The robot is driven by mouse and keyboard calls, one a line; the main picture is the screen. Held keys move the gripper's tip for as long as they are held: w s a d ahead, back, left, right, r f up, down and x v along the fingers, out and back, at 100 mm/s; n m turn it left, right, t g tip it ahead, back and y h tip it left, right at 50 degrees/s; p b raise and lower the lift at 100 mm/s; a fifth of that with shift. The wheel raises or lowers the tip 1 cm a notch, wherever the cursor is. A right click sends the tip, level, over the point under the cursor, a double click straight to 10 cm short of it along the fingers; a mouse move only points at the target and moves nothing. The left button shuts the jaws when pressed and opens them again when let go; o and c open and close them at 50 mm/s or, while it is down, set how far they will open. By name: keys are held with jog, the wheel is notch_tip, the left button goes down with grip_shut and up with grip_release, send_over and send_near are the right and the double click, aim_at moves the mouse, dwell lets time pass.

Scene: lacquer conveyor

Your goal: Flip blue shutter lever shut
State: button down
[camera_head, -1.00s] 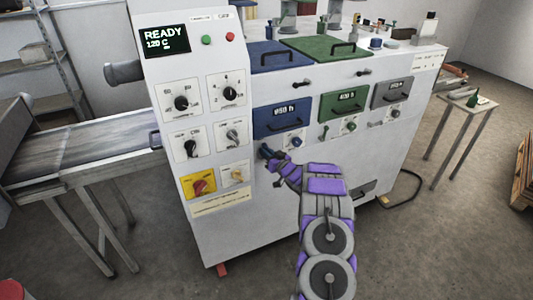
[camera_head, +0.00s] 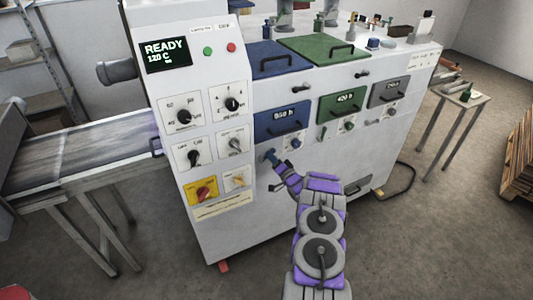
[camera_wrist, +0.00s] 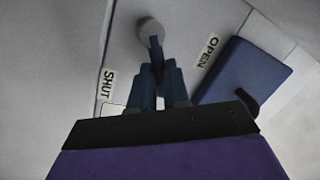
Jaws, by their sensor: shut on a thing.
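The blue shutter lever (camera_wrist: 156,53) shows in the wrist view, fixed to a round grey pivot (camera_wrist: 149,28) on the white machine panel. A SHUT label (camera_wrist: 106,86) is left of it and an OPEN label (camera_wrist: 209,52) is right of it. The lever points down in that view, between the two labels. My gripper (camera_wrist: 159,70) is shut on the lever's free end, and its fingers hide that end. In the head view the blue lever (camera_head: 270,155) is small, below the blue drawer, with my gripper (camera_head: 277,164) at it.
The blue drawer (camera_head: 282,121), green drawer (camera_head: 342,104) and grey drawer (camera_head: 389,91) are on the machine front. A control panel (camera_head: 215,115) with knobs is left of my gripper. A conveyor (camera_head: 70,160) is farther left.

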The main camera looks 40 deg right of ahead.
jog(key=shift+s+d+f+m+h+b, duration=0.15)
jog(key=shift+f+m+h+b, duration=0.2)
jog(key=shift+m, duration=1)
jog(key=shift+d+f+m+h+b, duration=0.2)
jog(key=shift+f+m+h, duration=0.25)
jog(key=shift+m, duration=0.95)
jog(key=shift+s+d+f+m+h+b, duration=0.1)
jog(key=shift+f+m+h+b, duration=0.3)
jog(key=shift+m, duration=0.95)
jog(key=shift+f, duration=0.15)
jog(key=c, duration=1.3)
grip_release()
jog(key=shift+o, duration=1)
jog(key=shift+w+d, duration=0.1)
jog(key=shift+d, duration=0.1)
jog(key=shift+f, duration=0.1)
jog(key=p+v, duration=0.3)
jog(key=v, duration=1.4)
jog(key=shift+f, duration=0.35)
